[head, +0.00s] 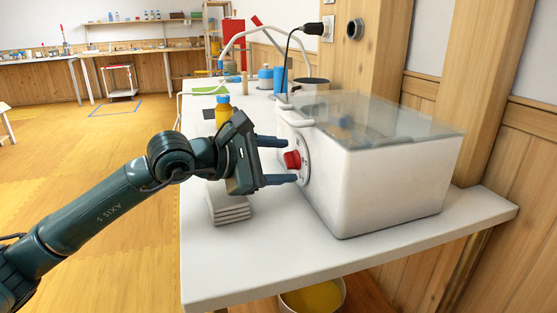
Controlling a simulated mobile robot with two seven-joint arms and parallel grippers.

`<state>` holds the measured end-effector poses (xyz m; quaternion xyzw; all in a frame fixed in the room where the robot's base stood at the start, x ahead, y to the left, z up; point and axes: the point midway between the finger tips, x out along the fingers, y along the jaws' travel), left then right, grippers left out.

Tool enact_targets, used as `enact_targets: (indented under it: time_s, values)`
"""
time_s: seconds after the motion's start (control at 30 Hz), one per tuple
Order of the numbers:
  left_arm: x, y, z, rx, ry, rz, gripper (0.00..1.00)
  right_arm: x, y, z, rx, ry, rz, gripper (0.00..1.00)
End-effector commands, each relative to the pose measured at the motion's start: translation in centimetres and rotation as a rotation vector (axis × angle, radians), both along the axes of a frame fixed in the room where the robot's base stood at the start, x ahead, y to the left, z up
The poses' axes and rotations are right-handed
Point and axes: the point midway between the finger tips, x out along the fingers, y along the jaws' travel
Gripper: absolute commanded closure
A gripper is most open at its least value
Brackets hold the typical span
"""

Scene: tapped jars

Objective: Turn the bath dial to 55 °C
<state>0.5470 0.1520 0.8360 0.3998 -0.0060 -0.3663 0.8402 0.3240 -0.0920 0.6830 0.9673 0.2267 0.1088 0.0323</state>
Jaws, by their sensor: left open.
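The white water bath (385,180) stands on the white bench, with a clear lid on top. Its red dial (292,160) sits on a round pale plate on the bath's left face. My left gripper (288,161) is open, with one finger above and one below the dial. I cannot tell whether the fingers touch the dial. The dial's markings are too small to read. My right gripper is not in view.
The bench (300,262) has free room in front of the bath. A stack of white plates or cloths (228,205) lies below my gripper. A power cable runs from the bath to a wall socket.

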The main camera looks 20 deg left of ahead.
Motion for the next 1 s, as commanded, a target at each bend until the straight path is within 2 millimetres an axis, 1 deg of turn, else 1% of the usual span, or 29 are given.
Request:
enact_targets:
  time_s: [0.17,0.3,0.37,0.53,0.7,0.83,1.0]
  values:
    - [0.0,0.0,0.0,0.000,0.000,0.000,0.47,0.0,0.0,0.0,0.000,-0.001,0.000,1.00]
    - [-0.7,0.7,0.3,0.000,0.001,0.002,0.47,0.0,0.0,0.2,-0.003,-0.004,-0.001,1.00]
    - [-1.3,1.3,0.6,0.002,-0.001,0.003,0.47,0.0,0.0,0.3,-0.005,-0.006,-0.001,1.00]
    - [-3.9,3.5,1.5,0.005,0.001,0.004,0.47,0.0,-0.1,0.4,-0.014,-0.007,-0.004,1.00]
    - [-6.4,5.6,2.3,0.006,0.003,0.005,0.47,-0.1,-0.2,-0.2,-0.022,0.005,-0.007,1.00]
    - [-7.9,6.8,2.9,0.006,0.004,0.003,0.47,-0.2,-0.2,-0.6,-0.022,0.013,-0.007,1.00]
    - [-9.0,7.8,3.3,0.002,0.002,0.003,0.47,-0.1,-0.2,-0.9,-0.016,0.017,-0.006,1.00]
